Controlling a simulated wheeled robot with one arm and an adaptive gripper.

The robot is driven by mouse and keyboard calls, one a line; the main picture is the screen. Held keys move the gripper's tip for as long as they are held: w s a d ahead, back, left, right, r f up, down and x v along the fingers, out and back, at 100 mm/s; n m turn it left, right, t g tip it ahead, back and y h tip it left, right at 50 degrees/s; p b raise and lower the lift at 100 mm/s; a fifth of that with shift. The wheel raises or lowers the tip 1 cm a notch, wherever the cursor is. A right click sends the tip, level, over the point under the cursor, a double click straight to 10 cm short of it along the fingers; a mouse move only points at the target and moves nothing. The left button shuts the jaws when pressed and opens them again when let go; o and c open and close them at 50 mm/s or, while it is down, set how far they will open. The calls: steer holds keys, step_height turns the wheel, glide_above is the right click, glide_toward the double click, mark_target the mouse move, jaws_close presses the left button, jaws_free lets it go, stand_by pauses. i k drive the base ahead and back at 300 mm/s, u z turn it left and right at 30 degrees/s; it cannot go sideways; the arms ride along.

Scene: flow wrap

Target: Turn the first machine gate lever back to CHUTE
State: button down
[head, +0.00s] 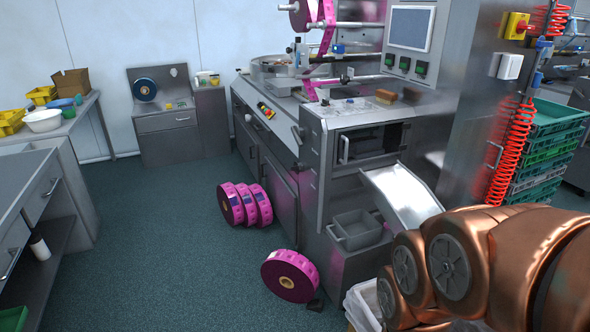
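The first machine (310,170), a grey steel wrapping machine, fills the middle of the view. A control panel with a screen (410,27) stands above its bed. I cannot pick out a gate lever for certain, and no CHUTE lettering is readable. An upright metal handle (345,149) shows at the dark opening in the machine's front. A sloping metal chute (403,196) comes out to the right of that opening. My copper-coloured arm covers the lower right and hides what is behind it. My gripper is not in view.
Pink film rolls (291,276) stand on the floor before the machine. A grey bin (355,229) sits below the opening, and a white-lined bin (363,305) is near my arm. Green crates (540,150) are stacked at right. Floor (160,240) at left is clear.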

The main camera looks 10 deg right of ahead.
mark_target(296, 168)
steer(key=k, duration=0.6)
steer(key=u, duration=0.3)
steer(key=i, duration=1.45)
steer(key=u, duration=0.6)
steer(key=i, duration=1.25)
steer(key=u, duration=0.1)
